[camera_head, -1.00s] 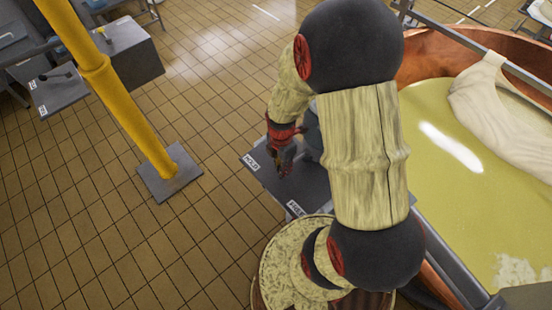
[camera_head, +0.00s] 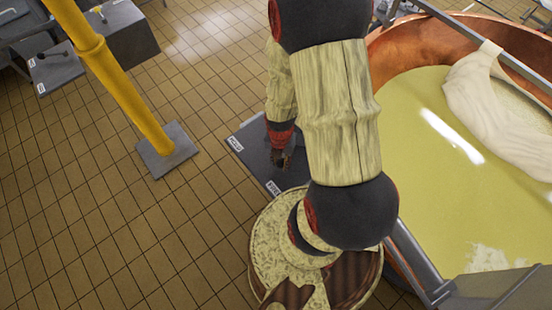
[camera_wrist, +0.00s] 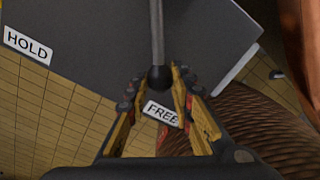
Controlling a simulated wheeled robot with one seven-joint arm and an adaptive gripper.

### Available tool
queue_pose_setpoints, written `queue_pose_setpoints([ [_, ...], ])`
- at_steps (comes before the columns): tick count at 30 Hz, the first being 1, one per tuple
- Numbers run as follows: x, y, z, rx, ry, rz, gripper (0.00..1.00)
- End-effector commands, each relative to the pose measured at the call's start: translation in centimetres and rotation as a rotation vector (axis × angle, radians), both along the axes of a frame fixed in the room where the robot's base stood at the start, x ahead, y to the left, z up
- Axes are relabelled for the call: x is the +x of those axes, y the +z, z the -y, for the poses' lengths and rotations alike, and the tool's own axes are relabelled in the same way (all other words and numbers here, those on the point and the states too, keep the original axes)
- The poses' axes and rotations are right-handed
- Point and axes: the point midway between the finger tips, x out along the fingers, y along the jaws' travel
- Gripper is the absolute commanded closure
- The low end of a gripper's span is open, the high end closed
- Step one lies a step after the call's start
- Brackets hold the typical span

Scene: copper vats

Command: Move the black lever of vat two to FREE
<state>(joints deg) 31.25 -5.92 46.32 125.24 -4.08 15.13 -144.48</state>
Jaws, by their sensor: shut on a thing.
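The lever shows in the wrist view as a grey rod (camera_wrist: 157,30) ending in a black knob (camera_wrist: 159,78). It belongs to a dark grey panel (camera_wrist: 95,40). My gripper (camera_wrist: 156,86) is shut on the knob, with one finger on each side. The FREE label (camera_wrist: 160,113) shows between the fingers, just past the knob. The HOLD label (camera_wrist: 28,45) is at the left. In the head view my gripper (camera_head: 281,162) is over the panel, nearer FREE (camera_head: 272,188) than HOLD (camera_head: 235,144). My arm hides much of the panel.
A copper vat (camera_head: 408,50) with yellow liquid and a pale cloth (camera_head: 480,100) stands right of the panel. A yellow post (camera_head: 120,85) stands at the left, before another grey panel (camera_head: 57,70) with a lever. The tiled floor between is clear.

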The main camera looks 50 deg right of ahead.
Motion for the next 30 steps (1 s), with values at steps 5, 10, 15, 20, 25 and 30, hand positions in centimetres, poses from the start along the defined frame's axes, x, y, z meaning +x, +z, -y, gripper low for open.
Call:
queue_pose_setpoints([
  [5,-0.19,0.04,0.23,0.000,0.017,0.001,1.00],
  [10,-0.23,0.01,0.28,-0.001,0.021,0.002,1.00],
  [15,-0.24,0.00,0.27,-0.001,0.020,0.001,1.00],
  [20,-0.25,0.00,0.26,0.000,0.020,0.000,0.70],
  [25,-0.23,0.00,0.25,-0.001,0.019,0.000,0.60],
  [30,-0.23,0.00,0.24,-0.001,0.019,0.000,0.58],
])
